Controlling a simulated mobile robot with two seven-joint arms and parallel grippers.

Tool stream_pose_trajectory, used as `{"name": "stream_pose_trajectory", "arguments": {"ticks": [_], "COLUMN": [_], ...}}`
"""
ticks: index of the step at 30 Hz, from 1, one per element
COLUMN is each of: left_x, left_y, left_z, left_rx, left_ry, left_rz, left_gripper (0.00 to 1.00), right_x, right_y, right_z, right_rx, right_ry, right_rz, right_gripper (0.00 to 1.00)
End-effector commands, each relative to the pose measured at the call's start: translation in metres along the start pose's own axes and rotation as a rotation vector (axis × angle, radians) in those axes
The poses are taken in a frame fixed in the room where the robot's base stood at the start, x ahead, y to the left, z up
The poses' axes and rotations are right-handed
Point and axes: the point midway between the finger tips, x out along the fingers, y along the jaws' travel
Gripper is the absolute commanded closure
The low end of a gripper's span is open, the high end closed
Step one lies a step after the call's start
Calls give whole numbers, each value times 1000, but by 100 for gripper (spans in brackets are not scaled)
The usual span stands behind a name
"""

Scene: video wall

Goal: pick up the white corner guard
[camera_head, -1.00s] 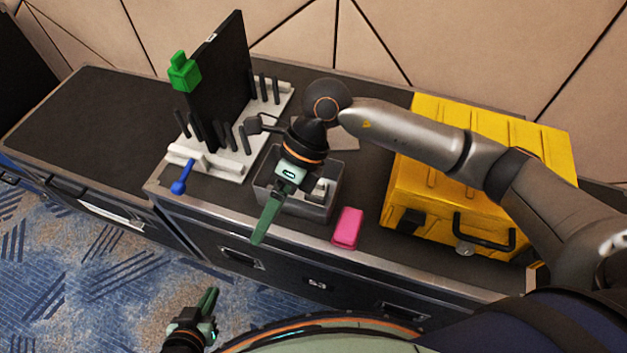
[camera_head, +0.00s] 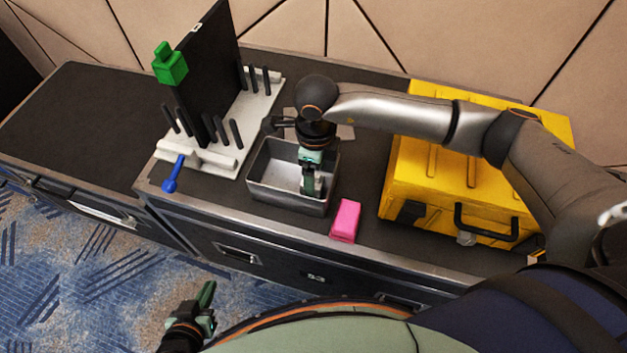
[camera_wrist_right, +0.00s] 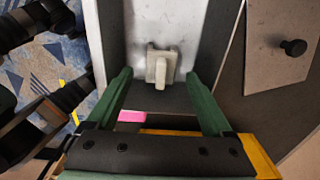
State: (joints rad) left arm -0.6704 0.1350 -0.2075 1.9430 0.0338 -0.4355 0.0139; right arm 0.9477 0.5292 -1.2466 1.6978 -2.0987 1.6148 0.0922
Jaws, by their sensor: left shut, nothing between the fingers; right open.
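The white corner guard (camera_wrist_right: 162,66) lies in the grey metal bin (camera_head: 262,194), shown in the right wrist view as a small pale piece with a raised rib. In the head view my right gripper hides it. My right gripper (camera_head: 311,188) points down into the bin, open. In the right wrist view its green fingers (camera_wrist_right: 158,80) stand apart on either side of the guard in the picture, with nothing held; how far above the guard they are I cannot tell. My left gripper (camera_head: 207,300) is shut and empty, low in front of the cabinet.
A pink block (camera_head: 345,221) sits right of the bin, and a yellow case (camera_head: 440,185) stands beyond it. On the left, a white pegged rack (camera_head: 200,155) holds a black panel (camera_head: 212,75) with a green corner piece (camera_head: 170,64). A blue tool (camera_head: 172,176) lies at its front.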

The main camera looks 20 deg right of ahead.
Motion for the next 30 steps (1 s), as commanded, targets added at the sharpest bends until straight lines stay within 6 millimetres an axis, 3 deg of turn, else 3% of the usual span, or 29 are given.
{"name": "stream_pose_trajectory", "arguments": {"ticks": [6,16,30], "left_x": [-1,0,1], "left_y": [-1,-2,-3], "left_z": [-2,-2,-3], "left_rx": [0,1,1], "left_ry": [5,5,5], "left_rz": [-2,-5,-6], "left_gripper": [100,100,100], "right_x": [33,41,40], "right_y": [0,0,0], "right_z": [1,1,1], "right_rx": [0,-1,-1], "right_ry": [2,-1,-1], "right_rz": [3,1,1], "right_gripper": [15,15,68]}}
